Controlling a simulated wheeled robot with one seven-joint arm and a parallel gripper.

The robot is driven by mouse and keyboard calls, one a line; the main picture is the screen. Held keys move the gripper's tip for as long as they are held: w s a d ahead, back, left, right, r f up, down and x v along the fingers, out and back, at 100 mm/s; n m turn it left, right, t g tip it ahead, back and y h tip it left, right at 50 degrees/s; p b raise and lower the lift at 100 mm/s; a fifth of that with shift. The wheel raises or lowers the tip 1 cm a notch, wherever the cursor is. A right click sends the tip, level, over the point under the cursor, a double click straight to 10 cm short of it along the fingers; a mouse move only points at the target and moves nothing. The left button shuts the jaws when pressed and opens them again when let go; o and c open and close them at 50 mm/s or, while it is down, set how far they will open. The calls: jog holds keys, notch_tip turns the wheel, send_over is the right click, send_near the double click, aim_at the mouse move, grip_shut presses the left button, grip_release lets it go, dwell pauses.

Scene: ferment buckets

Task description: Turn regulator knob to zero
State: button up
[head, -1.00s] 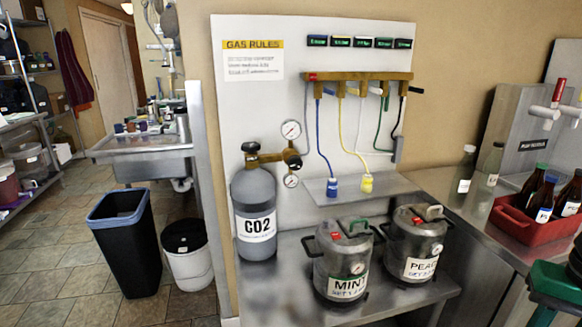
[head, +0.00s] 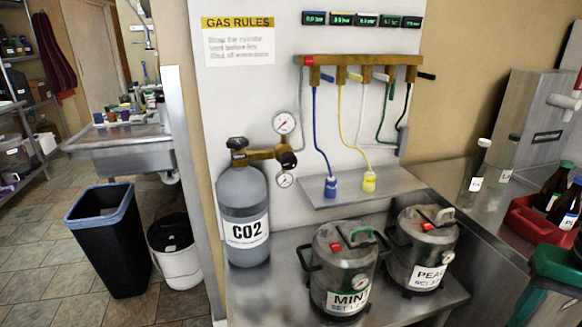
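The regulator knob (head: 288,160) is a dark round knob at the right end of the brass regulator (head: 255,155) on top of the grey CO2 cylinder (head: 243,200). A round white gauge (head: 284,122) sits above the knob and a smaller gauge (head: 285,180) below it. The needle readings are too small to tell. The cylinder stands upright at the left end of a steel bench. My gripper is not in view.
Two steel kegs, MINT (head: 343,262) and PEAR (head: 423,240), stand on the bench (head: 285,290) right of the cylinder. A brass manifold (head: 350,68) with coloured hoses hangs above a small shelf (head: 395,185). A black bin (head: 108,240) and white bucket (head: 177,255) stand on the floor at left.

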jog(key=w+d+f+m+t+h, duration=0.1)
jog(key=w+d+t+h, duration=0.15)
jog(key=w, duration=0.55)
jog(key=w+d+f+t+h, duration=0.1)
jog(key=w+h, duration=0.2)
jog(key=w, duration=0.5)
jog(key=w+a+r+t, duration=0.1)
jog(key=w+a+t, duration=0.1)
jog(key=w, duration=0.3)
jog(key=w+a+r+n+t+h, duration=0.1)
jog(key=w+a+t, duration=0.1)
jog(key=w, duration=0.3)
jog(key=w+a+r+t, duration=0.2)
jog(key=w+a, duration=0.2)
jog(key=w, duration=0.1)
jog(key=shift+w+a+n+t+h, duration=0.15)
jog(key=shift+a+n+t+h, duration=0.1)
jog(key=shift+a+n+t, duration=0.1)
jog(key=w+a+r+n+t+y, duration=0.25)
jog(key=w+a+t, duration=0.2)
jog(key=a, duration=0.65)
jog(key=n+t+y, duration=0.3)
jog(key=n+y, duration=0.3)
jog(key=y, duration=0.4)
send_near(290, 164)
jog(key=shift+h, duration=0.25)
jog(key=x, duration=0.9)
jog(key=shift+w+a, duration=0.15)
